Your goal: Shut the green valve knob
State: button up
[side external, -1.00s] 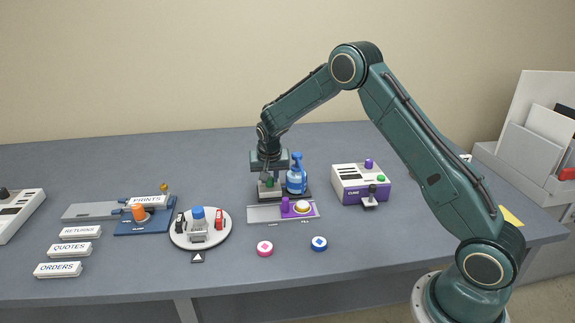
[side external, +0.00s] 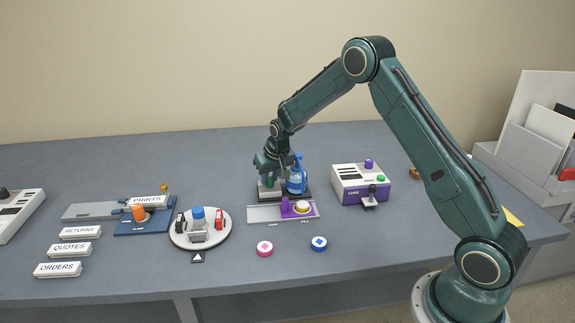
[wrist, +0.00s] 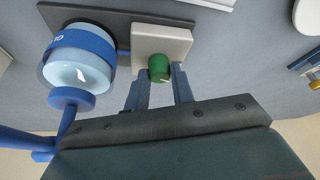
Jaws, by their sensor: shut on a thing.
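The green valve knob (wrist: 159,67) sits on a pale square block, with a light pointer mark on its face. In the wrist view my gripper (wrist: 158,77) has one finger on each side of the knob and is shut on it. In the side view my gripper (side external: 268,178) comes down tilted over the block, and the fingers partly hide the knob.
A blue bottle (side external: 297,180) stands close beside the knob block on the same dark base; it also shows in the wrist view (wrist: 80,62). A grey panel with a purple lever (side external: 285,206) lies in front. A purple-and-white box (side external: 360,185) stands to the right.

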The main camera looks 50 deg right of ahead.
jog(key=o, duration=1)
jog(key=shift+r, duration=0.2)
jog(key=v, duration=1.3)
jog(key=shift+s+r, duration=0.2)
jog(key=shift+s, duration=0.05)
